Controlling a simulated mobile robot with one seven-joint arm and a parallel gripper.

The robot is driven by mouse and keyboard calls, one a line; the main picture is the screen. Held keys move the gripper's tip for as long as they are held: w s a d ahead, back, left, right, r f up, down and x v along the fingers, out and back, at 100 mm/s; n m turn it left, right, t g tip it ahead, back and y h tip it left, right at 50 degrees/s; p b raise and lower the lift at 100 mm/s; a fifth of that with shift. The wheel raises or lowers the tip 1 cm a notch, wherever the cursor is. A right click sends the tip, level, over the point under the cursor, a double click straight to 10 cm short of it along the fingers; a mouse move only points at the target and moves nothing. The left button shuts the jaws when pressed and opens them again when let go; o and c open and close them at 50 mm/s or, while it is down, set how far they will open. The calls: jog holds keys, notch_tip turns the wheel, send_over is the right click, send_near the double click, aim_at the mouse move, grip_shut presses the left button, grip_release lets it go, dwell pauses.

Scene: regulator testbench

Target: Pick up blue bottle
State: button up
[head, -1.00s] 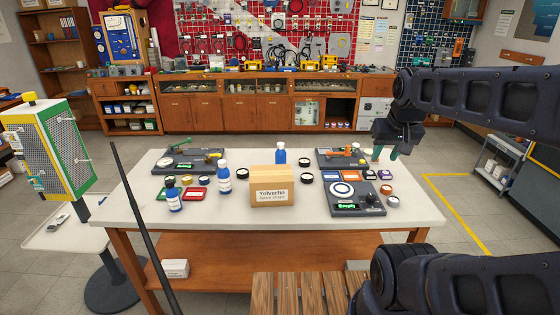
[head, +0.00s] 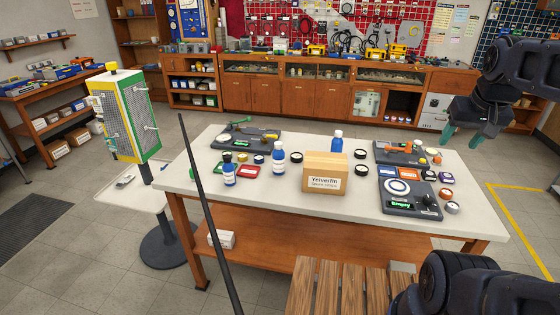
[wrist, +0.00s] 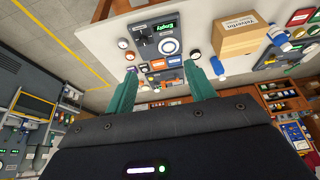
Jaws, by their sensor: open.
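Three blue bottles stand upright on the white table. One blue bottle with a white cap (head: 278,158) is left of the box. Another white-capped blue bottle (head: 337,142) stands behind the box, its lower part hidden. A blue bottle with a dark green cap (head: 228,170) stands at the front left. My gripper (head: 461,137) is open and empty, above and beyond the table's right end, apart from all bottles. In the wrist view, its green fingers (wrist: 162,92) are spread with nothing between them, and a blue bottle (wrist: 217,65) shows beyond the right finger.
The cardboard box (head: 325,174) labelled Yelverfin stands mid-table. A dark device with a dial (head: 410,203) and small jars are at the right. A test device (head: 247,138) and small trays are at the left. A wooden slatted surface (head: 340,290) is in front.

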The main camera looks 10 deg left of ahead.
aim_at(279, 149)
jog(key=w+a+f+m+t+y, duration=0.2)
jog(key=w+a+f+m, duration=0.15)
jog(key=w+a, duration=0.85)
jog(key=w+a+f+m+t+y, duration=0.2)
jog(key=w+a+m, duration=0.2)
jog(key=w+a, duration=0.75)
jog(key=a+f+m+t+y, duration=0.25)
jog(key=a+m, duration=0.35)
jog(key=a, duration=1)
jog(key=s+a+r+m+t, duration=0.1)
jog(key=a+r+m+t, duration=0.7)
jog(key=m, duration=1)
notch_tip(279, 149, down, 28)
jog(key=g, duration=0.3)
jog(key=shift+t, duration=0.25)
jog(key=x, duration=0.3)
jog(key=d+x, duration=0.1)
jog(key=x, duration=0.1)
jog(key=shift+w+r, duration=0.15)
jog(key=shift+r, duration=0.05)
jog(key=shift+a+x, duration=0.15)
jog(key=shift+x, duration=1.15)
jog(key=shift+a+x, duration=0.2)
jog(key=shift+x, duration=1.15)
